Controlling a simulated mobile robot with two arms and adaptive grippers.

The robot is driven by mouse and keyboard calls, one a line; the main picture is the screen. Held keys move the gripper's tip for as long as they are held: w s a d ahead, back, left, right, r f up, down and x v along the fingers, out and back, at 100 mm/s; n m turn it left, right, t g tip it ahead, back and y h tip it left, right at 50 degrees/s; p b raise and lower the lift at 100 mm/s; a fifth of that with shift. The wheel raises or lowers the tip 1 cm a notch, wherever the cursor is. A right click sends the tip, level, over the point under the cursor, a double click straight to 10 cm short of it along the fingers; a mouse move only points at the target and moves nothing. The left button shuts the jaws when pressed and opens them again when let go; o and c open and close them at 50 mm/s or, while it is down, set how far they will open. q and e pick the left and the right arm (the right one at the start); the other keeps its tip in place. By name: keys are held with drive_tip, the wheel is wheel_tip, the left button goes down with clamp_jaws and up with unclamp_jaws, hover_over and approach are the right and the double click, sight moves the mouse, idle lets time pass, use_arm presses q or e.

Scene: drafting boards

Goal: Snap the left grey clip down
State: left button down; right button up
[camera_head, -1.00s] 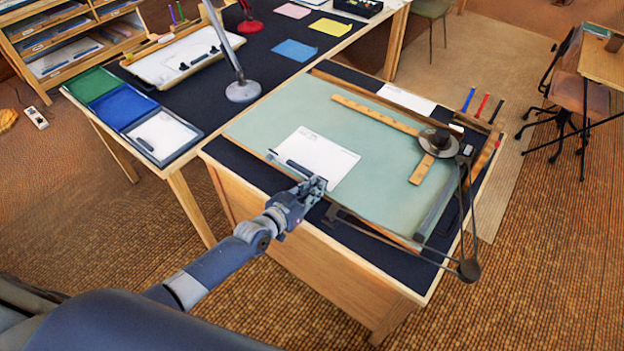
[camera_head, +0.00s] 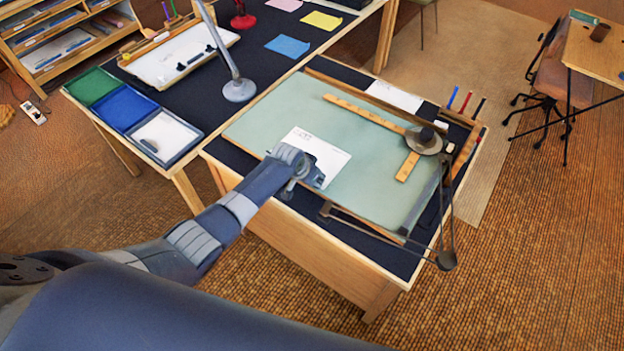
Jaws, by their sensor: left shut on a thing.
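The green drafting board (camera_head: 285,112) lies tilted on the dark desk, with a white sheet (camera_head: 328,153) at its lower left edge. My left arm reaches in from the left. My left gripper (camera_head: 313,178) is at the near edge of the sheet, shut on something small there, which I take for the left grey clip. The wrist and fingers hide the clip almost wholly, so I cannot tell whether it is up or down. My right gripper is out of view.
A wooden T-square (camera_head: 368,113) and a dark jointed drafting arm (camera_head: 446,260) occupy the board's right side.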

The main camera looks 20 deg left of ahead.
use_arm(q)
drive_tip(key=g+b, duration=0.1)
drive_tip(key=b, duration=0.1)
drive_tip(key=w+g+y+b, duration=0.1)
drive_tip(key=b, duration=0.1)
drive_tip(key=g+b, duration=0.1)
drive_tip(key=b, duration=0.1)
drive_tip(key=shift+w+d+f+g, duration=0.3)
drive_tip(key=shift+w+d+f, duration=0.05)
drive_tip(key=shift+w+g+y+b, duration=0.15)
drive_tip(key=shift+g+y+b, duration=0.35)
drive_tip(key=shift+b, duration=1.15)
drive_tip(key=shift+d, duration=0.1)
drive_tip(key=c, duration=1.6)
unclamp_jaws()
drive_tip(key=shift+o, duration=0.2)
drive_tip(key=shift+r, duration=0.1)
wheel_tip(320, 180, up, 12)
